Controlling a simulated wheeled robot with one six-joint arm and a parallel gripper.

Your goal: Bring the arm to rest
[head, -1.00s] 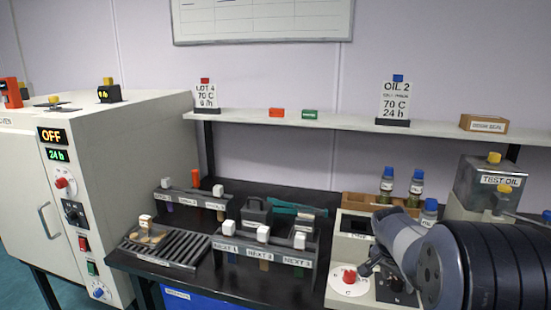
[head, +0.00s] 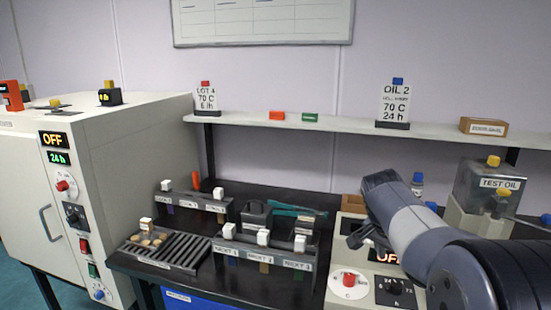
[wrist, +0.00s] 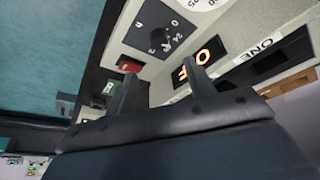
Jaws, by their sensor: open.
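My gripper (wrist: 158,85) shows in the wrist view with its two dark fingers apart and nothing between them. In the head view my arm comes in from the lower right and bends over the beige control unit. My gripper (head: 362,238) is partly seen there, above that unit near its lit display (head: 384,256). The wrist view shows the unit's black dial (wrist: 158,38), a lit orange display (wrist: 197,65) and a label reading ONE (wrist: 262,45) close beyond the fingers.
A white oven (head: 140,150) reading OFF stands at left. The black bench holds sample racks (head: 262,254) and a slatted tray (head: 165,250). A test oil tank (head: 487,190) stands right of my arm. A shelf (head: 340,125) with signs runs behind.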

